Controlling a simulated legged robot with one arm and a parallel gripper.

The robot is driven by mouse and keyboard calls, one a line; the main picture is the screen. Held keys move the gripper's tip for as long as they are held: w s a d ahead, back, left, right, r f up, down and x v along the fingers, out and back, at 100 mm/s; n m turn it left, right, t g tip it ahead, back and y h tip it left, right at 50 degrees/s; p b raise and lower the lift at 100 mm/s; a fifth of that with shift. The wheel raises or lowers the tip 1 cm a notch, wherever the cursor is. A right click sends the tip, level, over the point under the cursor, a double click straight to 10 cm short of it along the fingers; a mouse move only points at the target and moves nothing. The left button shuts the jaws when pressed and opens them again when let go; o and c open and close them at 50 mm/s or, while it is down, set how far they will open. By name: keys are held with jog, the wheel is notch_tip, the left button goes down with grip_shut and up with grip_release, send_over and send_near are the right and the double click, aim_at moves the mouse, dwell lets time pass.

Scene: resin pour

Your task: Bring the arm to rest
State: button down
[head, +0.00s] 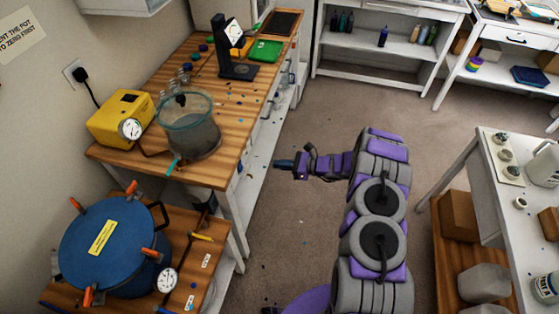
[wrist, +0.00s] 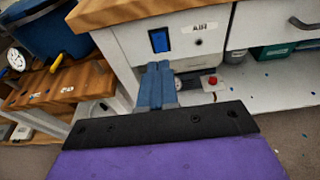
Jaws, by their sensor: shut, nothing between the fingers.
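My gripper (head: 283,164) is at the end of my purple and grey arm (head: 380,210), which reaches up and bends left over the open floor in the head view. The gripper points left toward the wooden workbench and is apart from it, holding nothing. In the wrist view its blue fingers (wrist: 156,85) are together. Behind them is the white bench front with a blue switch (wrist: 158,41) beside an "AIR" label (wrist: 199,28).
A blue pressure pot (head: 115,245) with orange clamps stands on the low table at left. A yellow pump (head: 118,115) and clear container (head: 190,130) are on the workbench (head: 215,172). A white table (head: 490,165) stands at right. The floor (head: 280,220) between is mostly clear.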

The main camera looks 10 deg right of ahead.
jog(key=s+a+r+n+g+h, duration=0.1)
jog(key=s+a+r+n+g, duration=0.25)
jog(key=s+r, duration=0.35)
jog(key=s+a+r+n+g+h, duration=0.1)
jog(key=s+a+r+n+g, duration=0.1)
jog(key=s+r+n, duration=0.5)
jog(key=s+a+r+n+g+h, duration=0.1)
jog(key=s+a+r+n+g, duration=0.2)
jog(key=r, duration=0.6)
jog(key=s+d+r+n+h, duration=0.2)
jog(key=s+d, duration=0.3)
jog(key=s, duration=0.4)
jog(key=s+d+r+n+t+h, duration=0.1)
jog(key=s+d+r+n+h, duration=0.2)
jog(key=s, duration=0.7)
jog(key=s+d+r+n+h, duration=0.3)
jog(key=s+d+h, duration=0.3)
jog(key=s, duration=0.4)
jog(key=shift+d+r, duration=0.35)
jog(key=shift+d, duration=0.25)
jog(key=shift+n+t, duration=0.25)
